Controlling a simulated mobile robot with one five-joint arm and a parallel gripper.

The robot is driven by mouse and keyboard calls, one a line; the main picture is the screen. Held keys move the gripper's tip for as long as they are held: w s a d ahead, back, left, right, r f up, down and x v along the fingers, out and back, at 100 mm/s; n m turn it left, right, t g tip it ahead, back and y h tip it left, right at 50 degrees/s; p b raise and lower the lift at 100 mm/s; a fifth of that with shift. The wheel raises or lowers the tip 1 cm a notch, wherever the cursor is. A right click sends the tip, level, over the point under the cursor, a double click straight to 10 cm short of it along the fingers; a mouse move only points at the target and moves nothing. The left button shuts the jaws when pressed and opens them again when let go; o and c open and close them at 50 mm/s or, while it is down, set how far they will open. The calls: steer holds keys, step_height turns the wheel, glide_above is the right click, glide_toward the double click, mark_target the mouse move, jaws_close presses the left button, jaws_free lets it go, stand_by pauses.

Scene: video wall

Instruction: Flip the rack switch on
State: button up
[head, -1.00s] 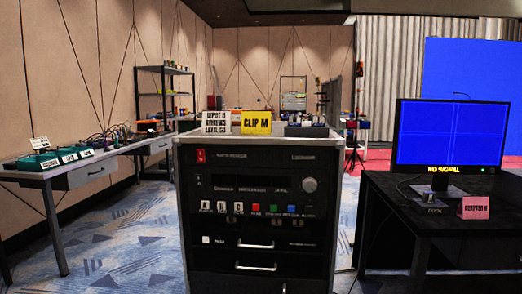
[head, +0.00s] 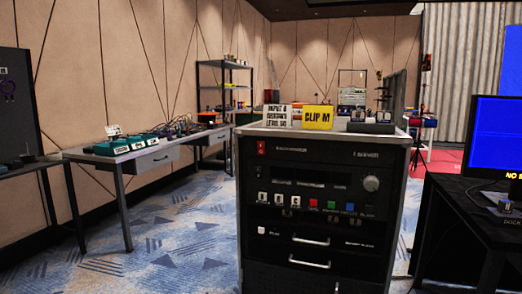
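A black equipment rack (head: 322,222) with a pale top stands right of centre in the head view, its front panel facing me. A small red rocker switch (head: 261,147) sits at the panel's upper left. I cannot tell at this size which way it is tilted. A grey round knob (head: 371,183) is at the panel's right. A row of white, red, green and blue buttons (head: 331,205) runs across the middle. My gripper is not in view.
A white sign (head: 277,116) and a yellow "CLIP M" card (head: 317,117) stand on the rack top. A black desk with a monitor (head: 496,140) stands close at the right. A long table with green boxes (head: 112,148) is at the left. The patterned carpet (head: 175,240) between is clear.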

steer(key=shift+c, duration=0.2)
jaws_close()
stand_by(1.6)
